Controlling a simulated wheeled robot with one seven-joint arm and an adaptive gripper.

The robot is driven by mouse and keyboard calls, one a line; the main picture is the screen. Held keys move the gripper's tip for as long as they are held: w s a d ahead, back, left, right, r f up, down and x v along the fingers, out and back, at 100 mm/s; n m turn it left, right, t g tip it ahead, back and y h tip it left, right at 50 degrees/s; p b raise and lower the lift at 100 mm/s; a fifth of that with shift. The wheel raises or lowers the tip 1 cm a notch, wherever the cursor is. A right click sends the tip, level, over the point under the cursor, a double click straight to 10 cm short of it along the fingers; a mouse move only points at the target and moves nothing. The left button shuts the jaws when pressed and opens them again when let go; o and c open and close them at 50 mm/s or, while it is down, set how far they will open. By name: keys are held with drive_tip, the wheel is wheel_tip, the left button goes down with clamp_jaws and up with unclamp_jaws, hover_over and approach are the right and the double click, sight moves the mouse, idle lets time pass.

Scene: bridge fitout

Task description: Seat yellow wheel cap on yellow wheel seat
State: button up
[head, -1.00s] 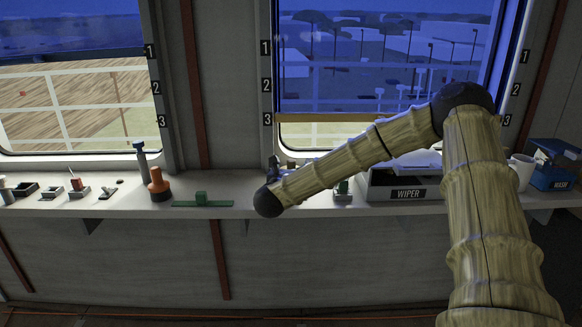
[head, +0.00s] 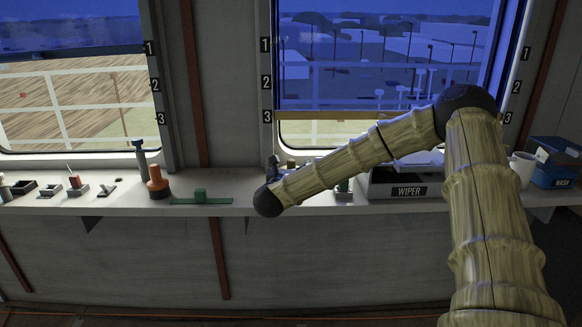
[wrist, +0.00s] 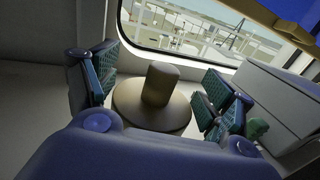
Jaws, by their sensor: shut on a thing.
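In the wrist view, a dull brown-yellow round cap (wrist: 124,103) with an upright cylindrical knob sits between the teal-padded fingers of my gripper (wrist: 157,95). I take it for the yellow wheel cap. One finger is at its left edge and the other at its right, and my gripper is shut on it. In the head view my forearm hides most of the gripper and the cap. I cannot make out the yellow wheel seat in either view; what lies under the cap is hidden.
The shelf (head: 110,205) runs under the windows. A green block on a flat strip (head: 199,197) and an orange bottle-like item (head: 157,184) stand left of my arm. A WIPER box (head: 400,191), a white mug (head: 522,167) and a blue WASH box (head: 555,165) are at right.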

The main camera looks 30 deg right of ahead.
drive_tip(key=shift+f+b, duration=1.15)
drive_tip(key=shift+b, duration=0.05)
idle(0.6)
drive_tip(key=o, duration=1.1)
drive_tip(key=v, duration=1.2)
idle(0.6)
